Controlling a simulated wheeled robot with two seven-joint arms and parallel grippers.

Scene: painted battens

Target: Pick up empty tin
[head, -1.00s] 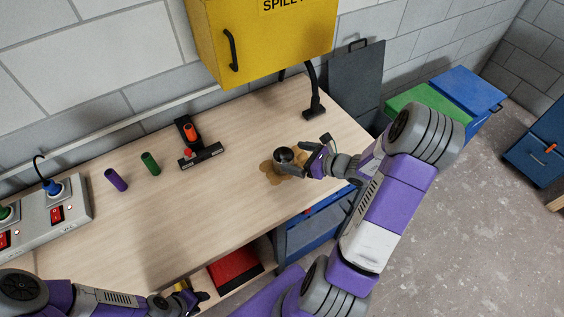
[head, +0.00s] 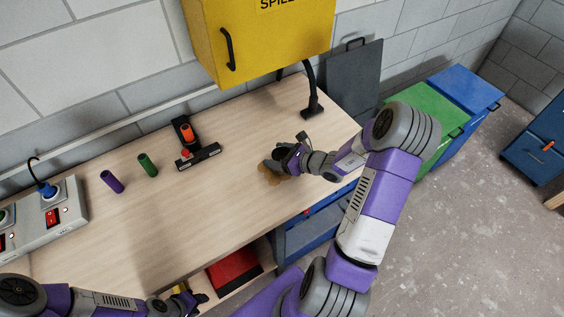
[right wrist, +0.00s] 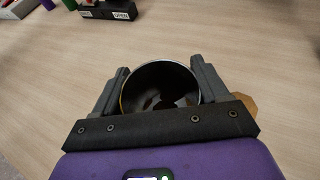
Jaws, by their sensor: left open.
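The empty tin (right wrist: 160,88) is a round, open-topped can with a dark inside and a shiny rim, seen from above in the right wrist view. My right gripper (right wrist: 160,80) has one finger on each side of it, and both fingers lie against its wall with no gap that I can see. In the head view my right gripper (head: 276,162) sits over a brown stain and mostly hides the tin. I cannot tell whether the tin is off the bench. My left gripper (head: 196,298) is open and empty at the bench's front edge.
The wooden bench (head: 190,210) is clear in the middle. A purple cylinder (head: 112,182), a green cylinder (head: 148,165) and a black stand with an orange part (head: 187,133) lie left of the tin. A yellow cabinet (head: 265,40) hangs above. A black lamp-like arm (head: 312,100) stands behind.

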